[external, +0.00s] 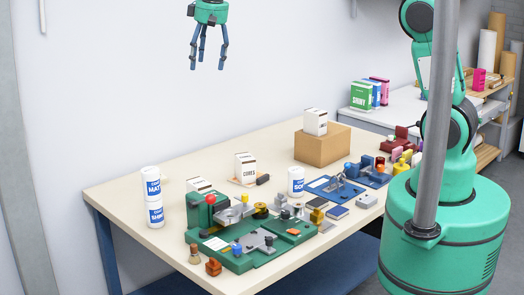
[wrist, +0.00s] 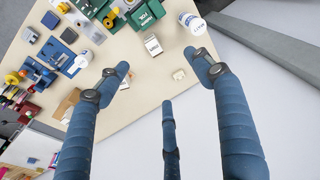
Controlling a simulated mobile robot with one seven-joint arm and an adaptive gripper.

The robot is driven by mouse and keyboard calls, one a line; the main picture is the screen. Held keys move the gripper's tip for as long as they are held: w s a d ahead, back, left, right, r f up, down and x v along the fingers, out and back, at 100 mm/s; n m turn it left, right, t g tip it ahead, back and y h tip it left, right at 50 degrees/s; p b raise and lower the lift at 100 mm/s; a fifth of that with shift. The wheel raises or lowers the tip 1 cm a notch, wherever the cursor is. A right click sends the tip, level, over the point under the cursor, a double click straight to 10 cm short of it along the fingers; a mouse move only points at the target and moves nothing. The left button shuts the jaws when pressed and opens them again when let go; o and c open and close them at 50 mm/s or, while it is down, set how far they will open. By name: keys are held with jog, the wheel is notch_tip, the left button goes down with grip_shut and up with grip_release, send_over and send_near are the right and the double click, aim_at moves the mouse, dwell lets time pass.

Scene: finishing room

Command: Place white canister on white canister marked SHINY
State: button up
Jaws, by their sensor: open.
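A white canister with a blue label reading "MAT" (external: 151,181) stands upright on top of the white canister marked SHINY (external: 155,214), at the left end of the table. The upper one sits slightly to the left of the lower one, and the two appear to touch. In the wrist view the upper canister (wrist: 192,22) shows near the top edge and mostly hides the lower one. My gripper (external: 207,66) is open and empty, high above the table and well clear of the canisters. Its three blue fingers (wrist: 160,75) are spread with nothing between them.
Another white canister marked "SO" (external: 296,181) stands mid-table. A green fixture (external: 240,262) with knobs lies in front. White boxes (external: 245,168) and a cardboard box (external: 322,146) with a white box on it stand behind. Blue fixtures (external: 335,188) lie to the right.

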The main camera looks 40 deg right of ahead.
jog(key=s+d+r+t, duration=0.1)
jog(key=s+d+r, duration=0.45)
jog(key=s, duration=0.55)
jog(key=s+d+r+t, duration=0.1)
jog(key=s+d+r, duration=0.45)
jog(key=s, duration=0.45)
jog(key=s+d+f, duration=0.2)
jog(key=s+d, duration=0.1)
jog(key=s, duration=0.8)
jog(key=s+d+f+m+t, duration=0.1)
jog(key=s+d+f, duration=0.1)
jog(key=s, duration=0.9)
jog(key=shift+d+t, duration=0.3)
jog(key=shift+d, duration=0.35)
notch_tip(320, 180, down, 18)
jog(key=b, duration=1.7)
jog(key=shift+r+b, duration=0.25)
jog(key=shift+b, duration=0.05)
